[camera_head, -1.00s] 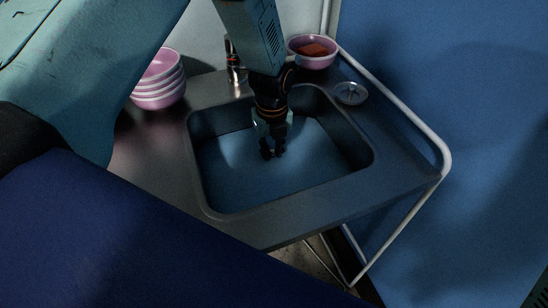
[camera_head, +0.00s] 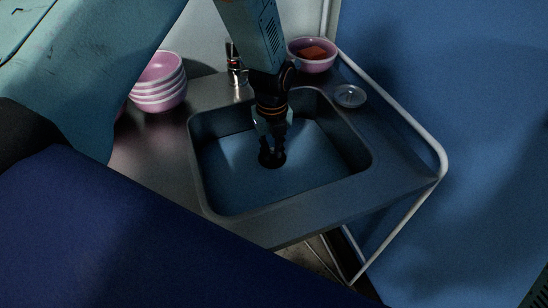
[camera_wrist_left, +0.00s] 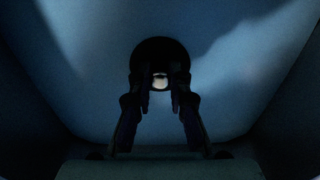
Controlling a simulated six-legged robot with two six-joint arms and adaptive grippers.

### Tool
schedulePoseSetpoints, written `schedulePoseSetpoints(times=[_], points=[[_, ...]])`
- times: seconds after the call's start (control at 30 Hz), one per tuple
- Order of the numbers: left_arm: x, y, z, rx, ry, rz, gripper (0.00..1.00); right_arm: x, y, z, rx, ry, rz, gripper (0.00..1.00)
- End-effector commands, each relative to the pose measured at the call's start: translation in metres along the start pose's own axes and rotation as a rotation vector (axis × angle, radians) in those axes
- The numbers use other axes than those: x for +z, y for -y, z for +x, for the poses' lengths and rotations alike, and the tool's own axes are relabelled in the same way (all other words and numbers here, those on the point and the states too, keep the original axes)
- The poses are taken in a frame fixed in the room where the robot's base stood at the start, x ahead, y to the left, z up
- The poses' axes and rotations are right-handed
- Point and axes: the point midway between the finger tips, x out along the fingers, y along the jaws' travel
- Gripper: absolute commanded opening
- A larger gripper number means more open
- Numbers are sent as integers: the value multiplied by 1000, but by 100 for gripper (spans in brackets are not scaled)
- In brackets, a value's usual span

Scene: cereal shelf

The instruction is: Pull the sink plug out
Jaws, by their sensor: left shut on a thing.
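My left gripper (camera_head: 271,156) reaches down into the grey sink (camera_head: 215,207) from above. Its fingertips are at a dark round plug (camera_head: 266,165) near the middle of the basin. In the left wrist view the fingers (camera_wrist_left: 160,88) close from both sides on a small pale knob in front of the dark disc (camera_wrist_left: 160,45). I cannot tell whether the plug is seated or lifted. The basin inside is blue, and I cannot tell whether it holds water. My right gripper is not in view.
A tap (camera_head: 236,72) stands behind the sink. Stacked pink bowls (camera_head: 160,83) are at left. A pink bowl (camera_head: 312,60) with reddish contents is at the back, near a small round dish-like item (camera_head: 350,96). A pale rail (camera_head: 405,115) edges the right side.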

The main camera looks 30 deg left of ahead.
Motion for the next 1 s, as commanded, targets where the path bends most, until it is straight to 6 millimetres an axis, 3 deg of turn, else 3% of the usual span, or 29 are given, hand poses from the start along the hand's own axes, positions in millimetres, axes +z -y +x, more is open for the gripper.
schedulePoseSetpoints(times=[0.53, 1.0], points=[[0, 0, -8, -1, 1, 0, 0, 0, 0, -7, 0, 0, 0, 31], [0, 0, -40, -1, 1, 0, 0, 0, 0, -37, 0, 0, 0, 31]])
